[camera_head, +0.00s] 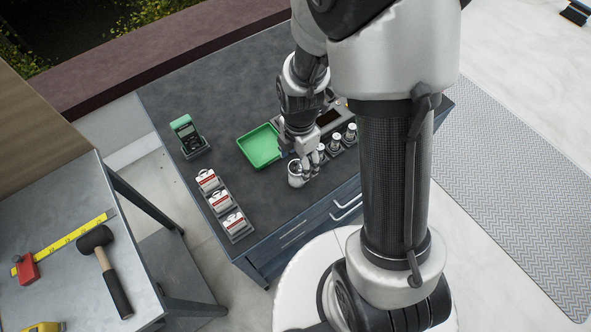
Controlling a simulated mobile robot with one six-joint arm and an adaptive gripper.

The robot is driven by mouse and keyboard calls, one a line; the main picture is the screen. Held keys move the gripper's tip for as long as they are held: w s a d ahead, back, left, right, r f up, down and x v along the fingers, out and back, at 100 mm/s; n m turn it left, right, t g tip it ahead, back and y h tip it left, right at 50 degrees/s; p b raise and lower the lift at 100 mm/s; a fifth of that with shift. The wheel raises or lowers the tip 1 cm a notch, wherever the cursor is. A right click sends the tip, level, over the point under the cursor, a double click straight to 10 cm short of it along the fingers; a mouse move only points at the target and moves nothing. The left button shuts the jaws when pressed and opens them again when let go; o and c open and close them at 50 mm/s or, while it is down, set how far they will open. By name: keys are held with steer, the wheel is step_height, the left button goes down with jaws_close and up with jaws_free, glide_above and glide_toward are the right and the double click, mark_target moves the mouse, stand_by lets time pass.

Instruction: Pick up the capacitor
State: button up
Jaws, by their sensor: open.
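My gripper (311,167) is open and points down over the dark cabinet top (215,80). Several small silver cylinders (335,144) with dark bands stand in a row to its right and look like capacitors. The nearest one is partly hidden beside my fingers. A whitish round container (295,175) stands just left of my fingers; its inside is too small to make out. I cannot tell whether my fingers touch any of these.
A green tray (261,146) lies left of my gripper. A green-topped meter (187,135) and several red-labelled white boxes in a rack (240,233) stand farther left. A side table (70,285) holds a mallet (104,270) and a yellow ruler (66,241).

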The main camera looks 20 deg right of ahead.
mark_target(299, 169)
step_height(299, 169, down, 5)
steer(key=shift+f+b, duration=0.2)
steer(key=shift+b, duration=0.45)
steer(key=f, duration=0.1)
steer(key=f+b, duration=0.1)
steer(key=f, duration=0.1)
steer(key=f+b, duration=0.1)
steer(key=f, duration=0.1)
steer(key=shift+w+a, duration=0.1)
steer(key=shift+w, duration=0.25)
steer(key=shift+r, duration=0.1)
steer(key=shift+c, duration=0.2)
steer(key=c, duration=1.4)
steer(key=shift+o, duration=0.2)
steer(key=shift+r, duration=0.15)
